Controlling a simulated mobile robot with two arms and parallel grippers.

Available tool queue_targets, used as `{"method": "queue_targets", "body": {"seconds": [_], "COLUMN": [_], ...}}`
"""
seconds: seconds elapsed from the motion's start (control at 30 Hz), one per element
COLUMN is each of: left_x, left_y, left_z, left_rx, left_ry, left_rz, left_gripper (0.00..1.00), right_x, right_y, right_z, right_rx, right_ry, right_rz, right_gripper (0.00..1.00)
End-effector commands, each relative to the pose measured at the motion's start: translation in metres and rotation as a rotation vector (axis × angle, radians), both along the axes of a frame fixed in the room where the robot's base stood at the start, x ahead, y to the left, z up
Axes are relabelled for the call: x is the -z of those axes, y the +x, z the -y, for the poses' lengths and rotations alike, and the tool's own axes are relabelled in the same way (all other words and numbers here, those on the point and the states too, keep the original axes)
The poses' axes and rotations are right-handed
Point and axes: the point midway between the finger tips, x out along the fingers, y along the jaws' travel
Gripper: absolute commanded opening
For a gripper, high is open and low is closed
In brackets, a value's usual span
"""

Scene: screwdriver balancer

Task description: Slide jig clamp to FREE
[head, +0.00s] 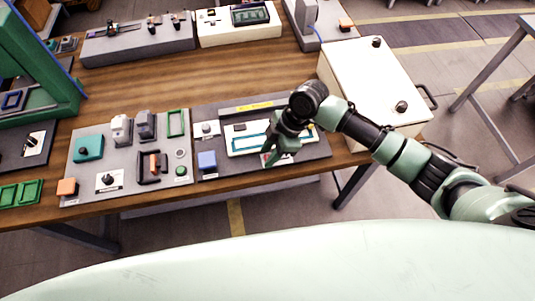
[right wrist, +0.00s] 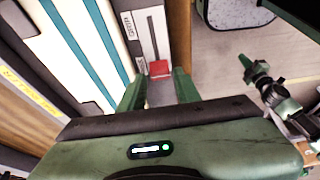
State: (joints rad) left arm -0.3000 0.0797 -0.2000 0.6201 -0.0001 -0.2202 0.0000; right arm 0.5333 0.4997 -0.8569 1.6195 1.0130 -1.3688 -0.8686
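The jig clamp's red slider knob (right wrist: 160,68) sits at the near end of a dark straight slot in a grey plate (right wrist: 138,12). In the head view my right gripper (head: 273,153) points down at the front of the right-hand dark panel (head: 315,150) and mostly hides the clamp.
A white board with teal strips (head: 240,148) lies beside the clamp. A grey panel (head: 130,187) with switches and blocks is on the left. A white box (head: 365,80) with black knobs stands at the right. The wooden table's front edge (head: 230,190) is close.

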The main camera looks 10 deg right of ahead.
Motion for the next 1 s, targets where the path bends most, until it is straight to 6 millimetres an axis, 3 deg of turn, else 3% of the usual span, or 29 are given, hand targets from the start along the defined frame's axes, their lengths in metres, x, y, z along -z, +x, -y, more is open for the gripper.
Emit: {"method": "queue_targets", "body": {"seconds": [0.2, 0.4, 1.0], "left_x": [0.01, 0.013, 0.013], "left_y": [0.0, 0.0, 0.0], "left_z": [0.0, 0.0, 0.0], "left_rx": [0.0, 0.0, 0.0], "left_ry": [0.0, 0.0, 0.0], "left_rz": [0.0, 0.0, 0.0], "left_gripper": [0.0, 0.0, 0.0], "right_x": [-0.035, -0.057, -0.062], "right_y": [0.002, 0.001, 0.001], "right_z": [0.014, 0.022, 0.023], "right_rx": [-0.003, -0.003, -0.003], "right_ry": [0.0, 0.001, 0.001], "right_rz": [0.007, 0.003, 0.001], "right_gripper": [0.33, 0.33, 0.33]}}
